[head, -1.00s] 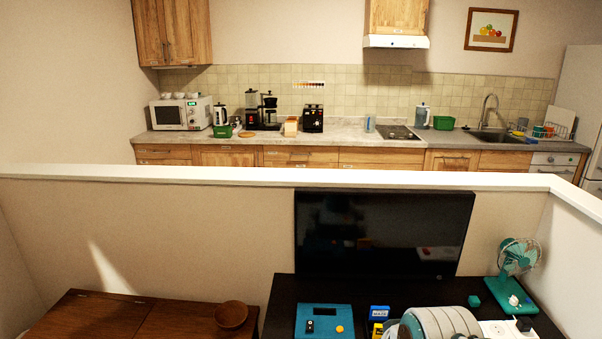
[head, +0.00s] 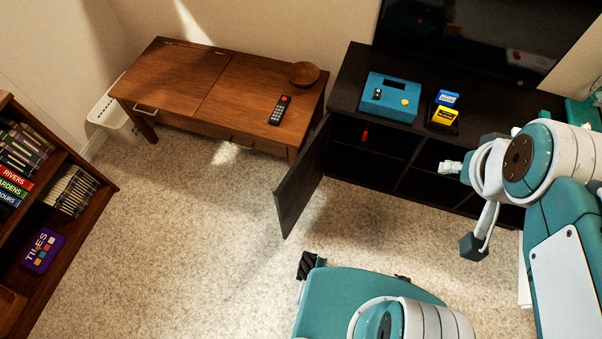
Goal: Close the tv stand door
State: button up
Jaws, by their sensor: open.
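The dark TV stand (head: 349,82) stands at the upper right. Its left door (head: 303,184) is swung wide open and juts out over the carpet. The open bay behind it shows dark shelves and a small red item (head: 364,134). My gripper (head: 480,190) appears at the right, in front of the stand's right part. Its dark tips are spread apart, with nothing seen between them. It is well to the right of the door and not touching it. My arm hides the right part of the stand.
A brown wooden table (head: 190,76) with a bowl (head: 303,74) and a remote (head: 280,109) stands left of the door. A bookshelf (head: 84,231) is at the far left. A teal box (head: 391,97) sits on the stand. The carpet (head: 190,240) between is clear.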

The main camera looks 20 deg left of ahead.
aim_at(291, 198)
jog(key=k+j+z, duration=0.1)
jog(key=j, duration=0.3)
jog(key=k+j, duration=0.35)
jog(key=k+j+z, duration=0.15)
jog(key=j, duration=0.3)
jog(key=i+j+z, duration=0.1)
jog(key=j+z, duration=0.15)
jog(key=j, duration=0.7)
jog(key=i+j+z, duration=0.1)
jog(key=i+j, duration=0.2)
jog(key=j, duration=0.15)
jog(key=k, duration=0.2)
